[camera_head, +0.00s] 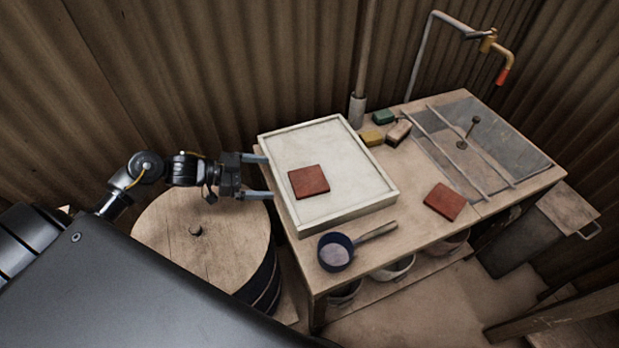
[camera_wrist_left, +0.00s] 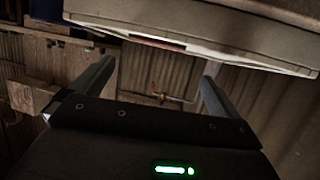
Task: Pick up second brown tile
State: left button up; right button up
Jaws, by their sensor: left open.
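One brown tile (camera_head: 309,181) lies flat in the white tray (camera_head: 383,202), in its left half. Another brown tile (camera_head: 444,201) lies on the table to the right of the tray, near the front edge. My left gripper (camera_head: 268,176) is open and empty at the tray's left side, fingers pointing right. In the left wrist view its two fingers (camera_wrist_left: 155,80) are spread with nothing between them. The tray's edge (camera_wrist_left: 190,45) crosses the top of that view, with a sliver of reddish brown at its rim. My right gripper is not in view.
A dark pan (camera_head: 336,252) with a handle lies in front of the tray. Green (camera_head: 384,117), yellow (camera_head: 372,137) and tan (camera_head: 398,132) blocks sit behind it. A metal plate with rails (camera_head: 482,150) is at the right. A round wooden barrel top (camera_head: 205,240) stands left of the table.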

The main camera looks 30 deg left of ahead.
pick_arm(q)
send_near(307, 180)
jog(key=shift+x, duration=1.05)
jog(key=shift+w+d, duration=0.2)
jog(key=shift+w, duration=0.1)
jog(key=shift+w+d+f+p, duration=0.15)
jog(key=shift+w+d+p, duration=0.05)
jog(key=shift+d+p, duration=0.2)
jog(key=p+x, duration=0.1)
jog(key=x, duration=0.3)
jog(key=shift+d+f, duration=0.15)
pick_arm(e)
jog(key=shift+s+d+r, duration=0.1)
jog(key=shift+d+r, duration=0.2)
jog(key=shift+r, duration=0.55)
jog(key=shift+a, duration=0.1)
pick_arm(q)
jog(key=shift+c, duration=1.1)
jog(key=c, duration=0.7)
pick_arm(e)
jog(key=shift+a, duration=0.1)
